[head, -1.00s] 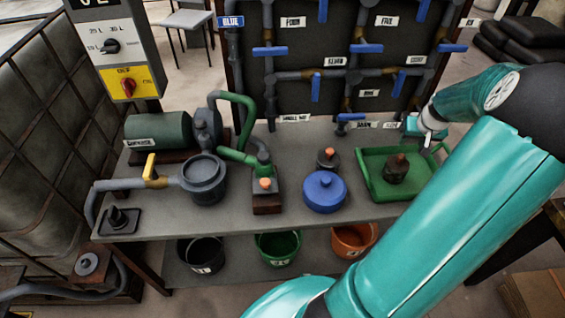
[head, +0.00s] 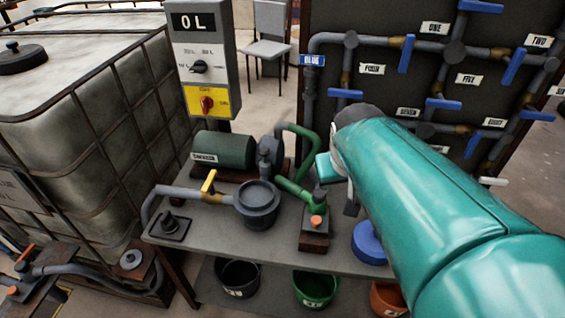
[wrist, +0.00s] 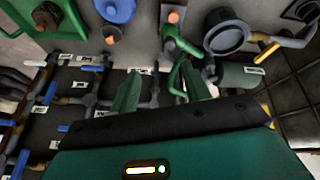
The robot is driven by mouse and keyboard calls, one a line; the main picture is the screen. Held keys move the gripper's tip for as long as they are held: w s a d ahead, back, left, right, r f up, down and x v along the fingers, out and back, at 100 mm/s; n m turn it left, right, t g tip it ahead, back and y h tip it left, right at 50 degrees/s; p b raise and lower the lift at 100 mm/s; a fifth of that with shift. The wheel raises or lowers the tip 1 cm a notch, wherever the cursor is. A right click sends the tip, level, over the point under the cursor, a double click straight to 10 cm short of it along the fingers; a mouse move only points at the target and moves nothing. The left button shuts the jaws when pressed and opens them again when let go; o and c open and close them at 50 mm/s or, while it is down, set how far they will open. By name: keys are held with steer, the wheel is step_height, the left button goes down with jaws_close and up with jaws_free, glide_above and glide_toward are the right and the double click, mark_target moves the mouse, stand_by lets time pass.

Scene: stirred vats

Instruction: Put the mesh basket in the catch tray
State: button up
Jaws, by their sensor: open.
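No mesh basket can be made out for certain. My gripper (wrist: 160,78) is open and empty, above the bench's back near the green pipe, apart from pot and tray.
A blue round lid (head: 368,243) lies on the bench, partly behind my arm. A green pump (head: 228,148), a yellow-handled valve (head: 209,184) and an orange-topped green fitting (head: 317,215) crowd the bench. A pipe board (head: 400,75) stands behind. Buckets (head: 238,277) are below.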

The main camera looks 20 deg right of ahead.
steer(key=s+a+r+n+t+y, duration=0.1)
steer(key=s+a+y, duration=0.1)
steer(key=s+a, duration=0.5)
steer(key=a, duration=0.3)
steer(key=shift+n, duration=0.4)
steer(key=shift+d, duration=0.1)
